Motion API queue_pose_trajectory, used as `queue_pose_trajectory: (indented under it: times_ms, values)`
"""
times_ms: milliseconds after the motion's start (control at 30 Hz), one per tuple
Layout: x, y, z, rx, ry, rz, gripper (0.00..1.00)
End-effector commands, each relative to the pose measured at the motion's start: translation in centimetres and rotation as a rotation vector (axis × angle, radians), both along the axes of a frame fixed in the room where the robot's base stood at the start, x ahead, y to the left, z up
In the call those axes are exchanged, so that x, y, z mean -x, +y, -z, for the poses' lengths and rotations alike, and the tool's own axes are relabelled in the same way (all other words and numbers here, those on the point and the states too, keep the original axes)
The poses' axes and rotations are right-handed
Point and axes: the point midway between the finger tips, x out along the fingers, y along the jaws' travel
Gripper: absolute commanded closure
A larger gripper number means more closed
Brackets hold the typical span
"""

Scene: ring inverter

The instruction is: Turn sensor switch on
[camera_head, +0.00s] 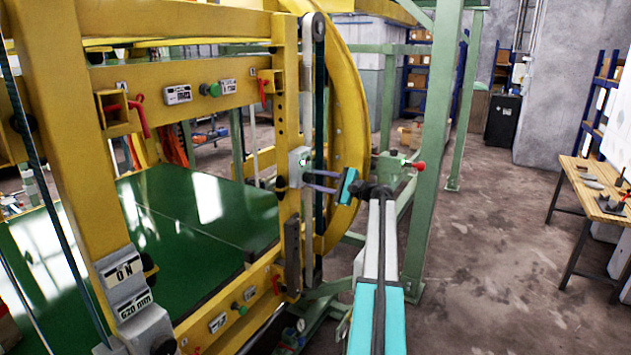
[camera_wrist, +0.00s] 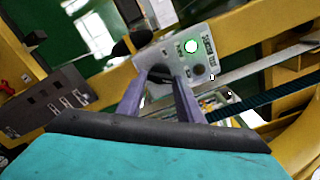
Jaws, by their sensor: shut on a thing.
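The sensor switch box (camera_head: 299,160) is a small grey box on the yellow frame's upright post, left of my gripper in the head view. The fingers (camera_head: 318,182) also show reaching the box in the head view. The fingertips partly hide the knob, and I cannot read its setting.
The yellow ring (camera_head: 352,130) stands close behind my gripper. A green post (camera_head: 437,150) rises just right of my arm. A grey box with an ON label (camera_head: 124,270) is at lower left. Open floor (camera_head: 500,250) lies right, before a wooden table (camera_head: 598,185).

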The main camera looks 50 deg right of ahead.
Motion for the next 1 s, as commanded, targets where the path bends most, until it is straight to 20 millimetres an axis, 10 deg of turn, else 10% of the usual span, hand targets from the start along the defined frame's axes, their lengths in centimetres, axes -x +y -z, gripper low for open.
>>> queue_pose_trajectory:
  times_ms: [733, 800, 1000]
  values:
    - [0.06, -0.28, 0.1, -0.125, 0.031, 0.008, 0.9]
    - [0.07, -0.26, 0.11, -0.124, 0.031, 0.008, 0.57]
    - [-0.01, -0.09, 0.12, -0.123, 0.031, 0.004, 0.48]
